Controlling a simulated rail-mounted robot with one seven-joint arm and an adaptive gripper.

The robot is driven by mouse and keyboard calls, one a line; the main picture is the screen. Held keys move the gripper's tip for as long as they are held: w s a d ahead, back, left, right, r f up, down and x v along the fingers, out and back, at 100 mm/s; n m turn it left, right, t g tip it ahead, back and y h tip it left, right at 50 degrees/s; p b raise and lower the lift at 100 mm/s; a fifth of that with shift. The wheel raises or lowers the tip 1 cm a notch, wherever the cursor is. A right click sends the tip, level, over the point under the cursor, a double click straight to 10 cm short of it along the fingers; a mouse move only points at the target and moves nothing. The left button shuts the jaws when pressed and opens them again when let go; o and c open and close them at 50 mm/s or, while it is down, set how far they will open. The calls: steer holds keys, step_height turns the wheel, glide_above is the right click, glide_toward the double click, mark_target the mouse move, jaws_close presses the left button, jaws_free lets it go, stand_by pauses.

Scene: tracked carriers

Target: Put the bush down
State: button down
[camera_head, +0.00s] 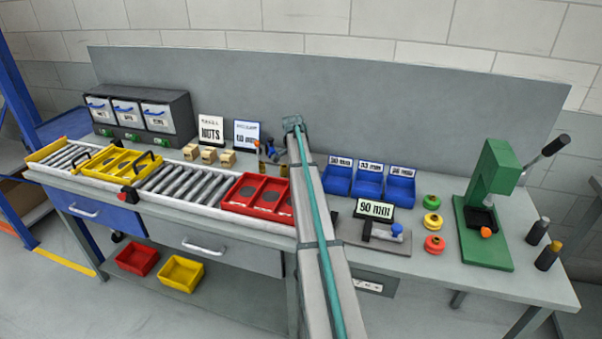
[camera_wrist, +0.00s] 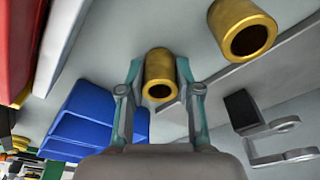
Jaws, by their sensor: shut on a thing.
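A brass-coloured hollow bush (camera_wrist: 160,70) sits between the two teal fingers of my gripper (camera_wrist: 160,66) in the wrist view. My gripper is shut on it, and the bush's open end faces the camera. A second, larger-looking brass bush (camera_wrist: 243,32) is at the upper right of that view, apart from the gripper. In the head view my gripper (camera_head: 292,122) is beyond the bench's middle, in front of the grey back panel. The held bush cannot be made out there. Whether it touches a surface is unclear.
Blue bins (camera_head: 370,186) stand right of my arm. Red carriers (camera_head: 258,194) and yellow carriers (camera_head: 122,163) sit on the roller track to the left. A 90 mm sign (camera_head: 374,209), a green press (camera_head: 487,220) and coloured knobs (camera_head: 432,221) occupy the right side.

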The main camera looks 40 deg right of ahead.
steer(key=shift+f, duration=0.15)
steer(key=c, duration=0.8)
jaws_free()
steer(key=r, duration=0.4)
steer(key=a+r+b, duration=0.1)
steer(key=r, duration=0.3)
steer(key=r+b, duration=0.1)
steer(key=r, duration=0.3)
steer(key=shift+w+a+r, duration=0.15)
steer(key=shift+w+a, duration=0.05)
steer(key=shift+a, duration=0.2)
